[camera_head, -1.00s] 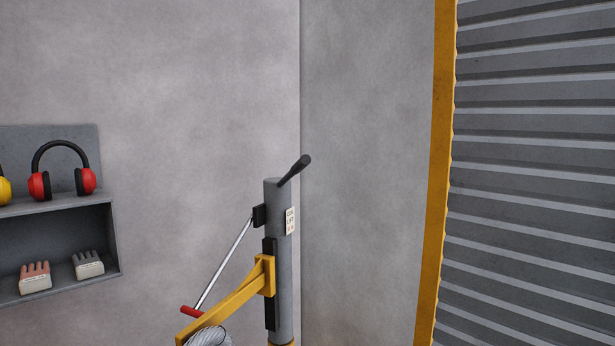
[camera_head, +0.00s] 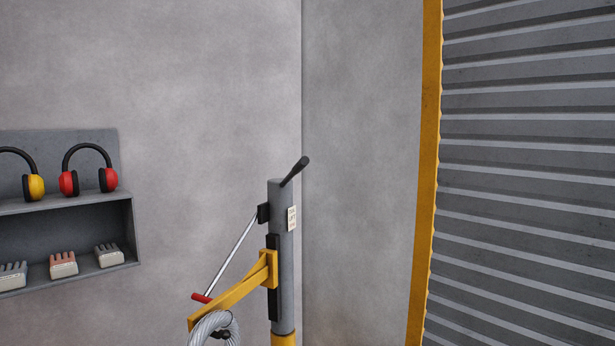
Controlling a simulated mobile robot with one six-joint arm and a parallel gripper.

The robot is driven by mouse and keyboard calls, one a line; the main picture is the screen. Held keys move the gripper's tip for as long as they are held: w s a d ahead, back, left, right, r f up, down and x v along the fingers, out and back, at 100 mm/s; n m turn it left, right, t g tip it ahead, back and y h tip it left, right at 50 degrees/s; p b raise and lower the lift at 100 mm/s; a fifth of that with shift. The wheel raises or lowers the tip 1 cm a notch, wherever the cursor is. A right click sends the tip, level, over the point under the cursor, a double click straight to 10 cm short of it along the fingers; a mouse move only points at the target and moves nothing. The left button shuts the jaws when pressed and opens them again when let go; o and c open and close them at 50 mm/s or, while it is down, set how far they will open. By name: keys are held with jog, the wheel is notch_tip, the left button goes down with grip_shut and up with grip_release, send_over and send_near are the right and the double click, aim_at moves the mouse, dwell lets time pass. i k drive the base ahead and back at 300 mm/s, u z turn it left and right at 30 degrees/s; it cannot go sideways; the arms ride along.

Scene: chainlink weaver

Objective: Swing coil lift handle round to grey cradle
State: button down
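The coil lift is a grey post (camera_head: 284,255) with a small label plate (camera_head: 292,219) near its top. A handle rod (camera_head: 233,255) with a red grip (camera_head: 202,298) slants down to the left from a black block (camera_head: 263,213) on the post. A yellow arm (camera_head: 238,291) reaches out left and down from the post, with a coil of grey wire (camera_head: 214,327) at its end, cut off by the bottom edge. A black lever (camera_head: 294,171) sticks up from the post top. I cannot make out a grey cradle. My gripper is not in view.
A grey wall shelf (camera_head: 67,205) at the left holds red ear defenders (camera_head: 88,170), yellow ear defenders (camera_head: 35,186) and several gloves (camera_head: 63,264). A ribbed shutter (camera_head: 530,180) with a yellow frame (camera_head: 426,180) stands at the right. The wall around the post is bare.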

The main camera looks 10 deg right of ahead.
aim_at(279, 210)
jog(key=u, duration=0.15)
jog(key=i, duration=0.95)
jog(key=z, duration=1.3)
jog(key=k, duration=0.15)
jog(key=u, duration=3.05)
